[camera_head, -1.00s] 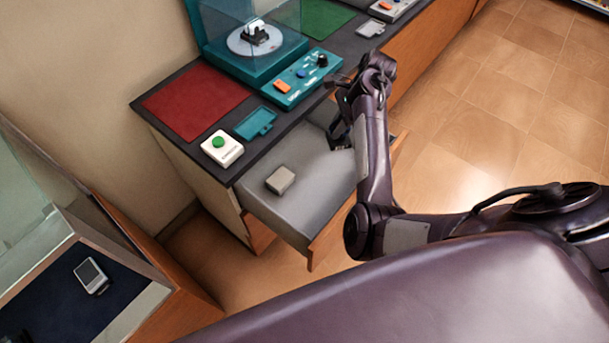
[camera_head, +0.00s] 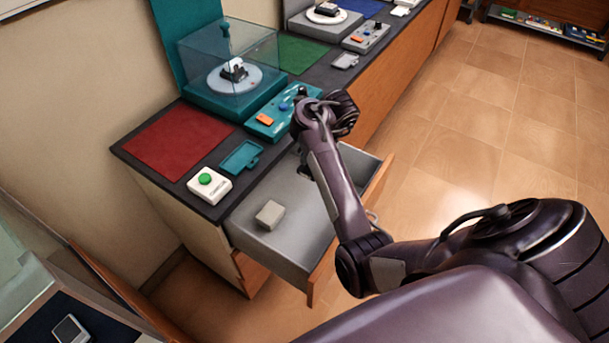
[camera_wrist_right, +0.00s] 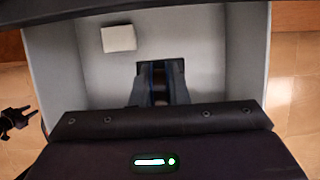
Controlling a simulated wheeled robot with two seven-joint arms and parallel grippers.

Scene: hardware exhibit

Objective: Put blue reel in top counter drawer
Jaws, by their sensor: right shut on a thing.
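The top counter drawer (camera_head: 290,235) is pulled open below the dark counter, and its grey inside also shows in the wrist view (camera_wrist_right: 100,75). My right gripper (camera_wrist_right: 160,75) is over the drawer, pointing down into it, and is shut on a small dark thing with bluish edges, taken as the blue reel. The reel is mostly hidden by the fingers, and its exact height above the drawer floor cannot be told. In the head view my right arm hides most of the gripper.
A pale grey block (camera_head: 270,214) lies in the drawer, left of the gripper. On the counter stand a white box with a green button (camera_head: 208,184), a teal tray (camera_head: 241,157), a red mat (camera_head: 178,143) and a teal turntable with a clear cover (camera_head: 235,85).

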